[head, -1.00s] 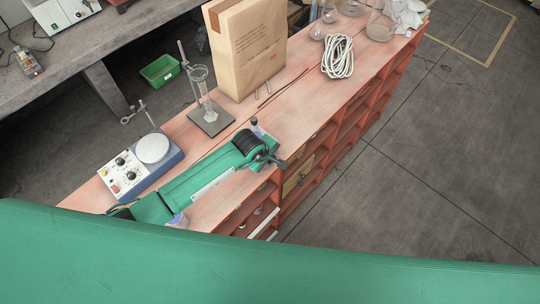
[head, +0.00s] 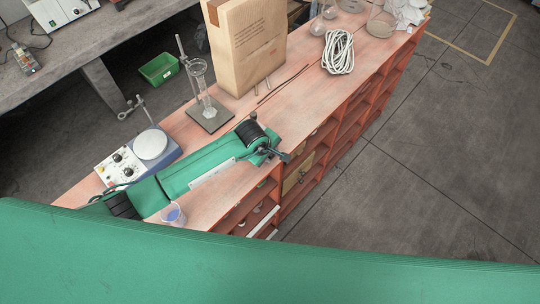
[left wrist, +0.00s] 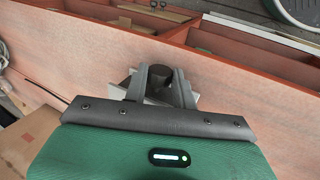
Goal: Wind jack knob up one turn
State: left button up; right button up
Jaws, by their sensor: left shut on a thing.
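My left gripper (head: 284,157) reaches over the front edge side of the bench in the head view. In the left wrist view its two grey fingers (left wrist: 160,88) are closed around a dark round knob (left wrist: 158,84). Pale grey metal parts, which look like the jack (left wrist: 117,93), show beside and behind the fingers. Most of the jack is hidden by the gripper, and I cannot make it out in the head view. How far the knob is turned cannot be told. My right gripper is in neither view.
A hotplate stirrer (head: 139,157), a glass cylinder on a stand base (head: 208,118), a paper bag (head: 247,50) and a coiled white cable (head: 338,52) stand on the bench (head: 300,100). A small beaker (head: 174,216) is near my left arm. Open shelves (head: 340,135) line the front.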

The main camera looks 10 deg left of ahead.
pick_arm(q)
jog(key=shift+w+f+g+y+b, duration=0.1)
jog(key=shift+w+g+y+b, duration=0.1)
jog(key=shift+g+y+b, duration=0.7)
jog(key=b, duration=0.1)
jog(key=g+y+b, duration=0.1)
jog(key=b, duration=0.1)
jog(key=g+b, duration=0.1)
jog(key=b, duration=0.1)
jog(key=shift+w+d, duration=0.25)
jog(key=shift+g+y+b, duration=0.5)
jog(key=shift+g+b, duration=0.1)
jog(key=shift+b, duration=0.05)
jog(key=o, duration=0.7)
jog(key=shift+r, duration=0.25)
